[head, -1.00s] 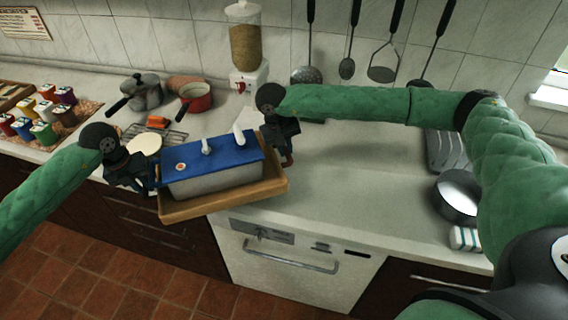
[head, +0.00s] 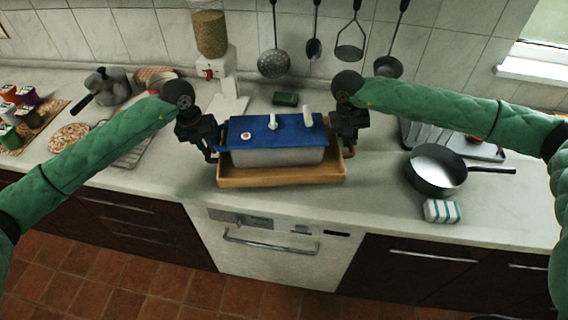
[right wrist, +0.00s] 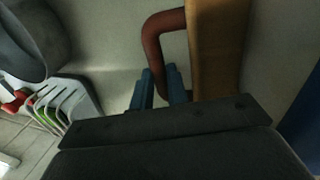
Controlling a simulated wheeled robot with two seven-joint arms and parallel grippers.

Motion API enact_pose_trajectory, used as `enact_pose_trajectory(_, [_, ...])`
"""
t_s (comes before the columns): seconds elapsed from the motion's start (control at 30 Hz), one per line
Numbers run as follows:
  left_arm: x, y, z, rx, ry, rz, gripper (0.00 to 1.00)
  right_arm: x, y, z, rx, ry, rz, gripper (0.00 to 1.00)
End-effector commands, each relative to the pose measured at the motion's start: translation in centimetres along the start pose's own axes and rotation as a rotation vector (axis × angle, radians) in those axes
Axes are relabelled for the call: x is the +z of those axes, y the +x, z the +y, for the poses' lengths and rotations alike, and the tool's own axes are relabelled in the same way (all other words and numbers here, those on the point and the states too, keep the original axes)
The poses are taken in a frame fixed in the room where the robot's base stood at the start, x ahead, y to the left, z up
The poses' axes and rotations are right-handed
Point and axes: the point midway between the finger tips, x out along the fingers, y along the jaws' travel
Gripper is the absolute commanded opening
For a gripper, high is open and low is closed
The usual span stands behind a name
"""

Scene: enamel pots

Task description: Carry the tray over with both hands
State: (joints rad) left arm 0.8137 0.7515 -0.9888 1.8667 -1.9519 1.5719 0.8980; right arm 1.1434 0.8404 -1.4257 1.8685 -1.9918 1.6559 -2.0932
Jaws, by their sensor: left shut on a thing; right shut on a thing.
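The wooden tray (head: 280,177) is over the counter above the dishwasher. I cannot tell whether it touches the counter. A grey box with a blue lid (head: 278,140) stands in it. My left gripper (head: 211,155) is shut at the tray's left end; the handle there is mostly hidden. My right gripper (head: 347,151) is shut at the right end. In the right wrist view, the blue fingertips (right wrist: 160,88) are on the reddish-brown tray handle (right wrist: 158,45), next to the tray's wooden wall (right wrist: 215,50).
A green block (head: 285,99) is behind the tray. A dispenser (head: 211,50), pots and jars stand left. Counter between tray and pan is clear.

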Motion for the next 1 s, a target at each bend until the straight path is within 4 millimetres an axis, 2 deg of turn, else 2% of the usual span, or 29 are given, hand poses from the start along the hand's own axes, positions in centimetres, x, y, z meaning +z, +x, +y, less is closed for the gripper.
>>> enact_pose_trajectory(0.57, [0.1, 0.1, 0.2, 0.003, -0.003, -0.001, 0.0, -0.1, 0.2, 0.2, 0.003, 0.003, 0.0, 0.0])
enact_pose_trajectory(1.0, [0.1, 1.5, 0.5, 0.003, -0.002, -0.001, 0.0, -0.1, 1.6, -0.1, 0.003, 0.003, 0.0, 0.0])
